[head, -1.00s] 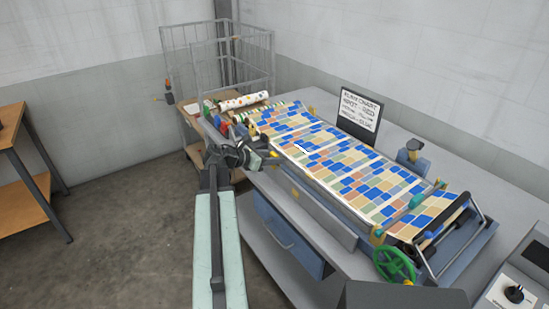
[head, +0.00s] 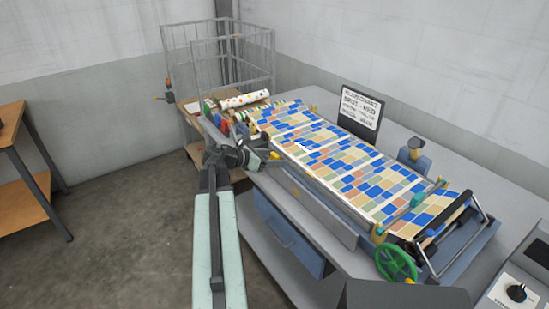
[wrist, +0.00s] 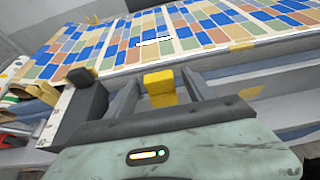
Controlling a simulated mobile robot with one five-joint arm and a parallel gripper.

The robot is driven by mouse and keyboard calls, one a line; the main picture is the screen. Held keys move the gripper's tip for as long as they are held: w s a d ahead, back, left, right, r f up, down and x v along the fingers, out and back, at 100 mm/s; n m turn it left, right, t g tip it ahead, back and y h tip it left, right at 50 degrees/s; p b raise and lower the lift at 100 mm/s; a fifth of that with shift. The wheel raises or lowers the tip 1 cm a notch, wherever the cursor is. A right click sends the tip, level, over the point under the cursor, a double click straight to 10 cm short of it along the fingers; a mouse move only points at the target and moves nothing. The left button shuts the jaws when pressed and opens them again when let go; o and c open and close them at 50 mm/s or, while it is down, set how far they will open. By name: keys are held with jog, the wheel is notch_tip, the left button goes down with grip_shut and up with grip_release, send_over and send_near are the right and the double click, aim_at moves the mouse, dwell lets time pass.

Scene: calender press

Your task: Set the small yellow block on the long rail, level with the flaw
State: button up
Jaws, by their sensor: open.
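The small yellow block (head: 274,155) sits at the near edge of the patterned sheet, seemingly on the long rail (head: 322,190). In the wrist view the yellow block (wrist: 158,82) stands upright between the fingertips of my open gripper (wrist: 160,90), with gaps at its sides. In the head view my gripper (head: 256,160) is just left of the block. The block's underside contact is hard to see.
The patterned sheet (head: 365,180) covers the press bed. A green handwheel (head: 397,263) and dark bar frame stand at its near right end. A chart sign (head: 361,112) stands behind. Rolls (head: 245,100) and a wire cage are at the far left. Open floor lies left.

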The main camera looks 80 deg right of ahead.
jog(key=p+v, duration=0.2)
jog(key=v, duration=0.5)
jog(key=shift+w+a, duration=0.1)
jog(key=shift+w, duration=0.05)
dwell(0.4)
